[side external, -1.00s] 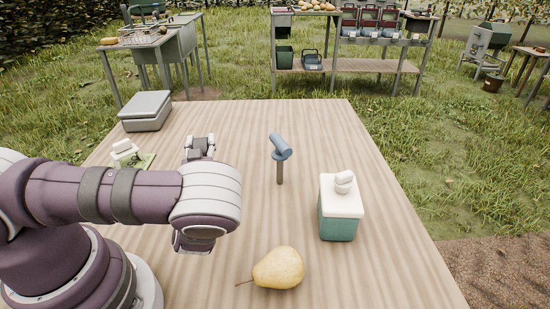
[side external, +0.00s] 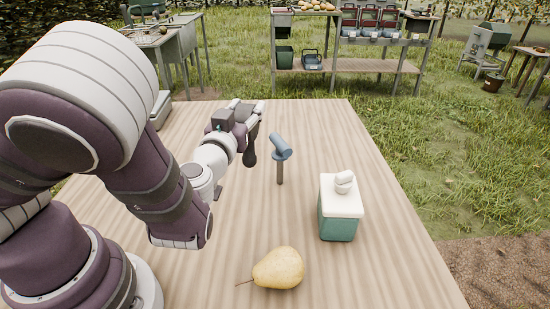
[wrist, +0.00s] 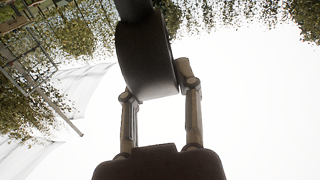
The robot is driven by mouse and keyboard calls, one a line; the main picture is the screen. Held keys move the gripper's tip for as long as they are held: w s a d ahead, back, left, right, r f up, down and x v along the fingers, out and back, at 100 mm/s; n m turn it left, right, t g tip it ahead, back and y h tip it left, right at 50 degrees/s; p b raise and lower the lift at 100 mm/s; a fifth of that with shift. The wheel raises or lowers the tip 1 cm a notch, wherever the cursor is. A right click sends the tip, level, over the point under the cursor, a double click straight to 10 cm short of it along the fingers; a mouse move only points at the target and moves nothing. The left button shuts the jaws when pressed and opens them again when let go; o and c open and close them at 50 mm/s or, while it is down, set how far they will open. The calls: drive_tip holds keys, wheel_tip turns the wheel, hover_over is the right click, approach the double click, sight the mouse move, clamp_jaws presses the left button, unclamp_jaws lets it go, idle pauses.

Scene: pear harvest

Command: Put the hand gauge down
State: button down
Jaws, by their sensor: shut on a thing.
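My gripper (side external: 248,118) is raised over the back left part of the table, with my arm reaching in from the left. It is shut on a dark thing that I take for the hand gauge (side external: 249,157); its rounded end hangs below the fingers. In the wrist view, the hand gauge (wrist: 150,60) is a thick dark disc or cylinder between the two fingers of my gripper (wrist: 157,85), with a narrower part running out of the top of the picture. Any marks on it cannot be made out.
A green box with a white lid (side external: 340,212) is farther right, and a yellow pear (side external: 278,269) lies in front. A grey box (side external: 160,110) is partly hidden behind my arm.

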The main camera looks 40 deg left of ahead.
drive_tip(key=shift+d+h, duration=0.3)
drive_tip(key=shift+d, duration=0.25)
wheel_tip(320, 180, up, 5)
drive_tip(key=shift+f, duration=0.2)
drive_tip(key=shift+d+r, duration=0.1)
drive_tip(key=shift+r, duration=0.2)
drive_tip(key=s+d+m+t+h, duration=0.1)
drive_tip(key=d+m+h, duration=1.15)
drive_tip(key=d, duration=1.55)
wheel_tip(320, 180, down, 14)
drive_tip(key=n+h, duration=0.2)
drive_tip(key=h, duration=0.1)
drive_tip(key=shift+f, duration=0.25)
drive_tip(key=shift+s+f, duration=0.1)
drive_tip(key=shift+f, duration=0.5)
drive_tip(key=c, duration=0.7)
unclamp_jaws()
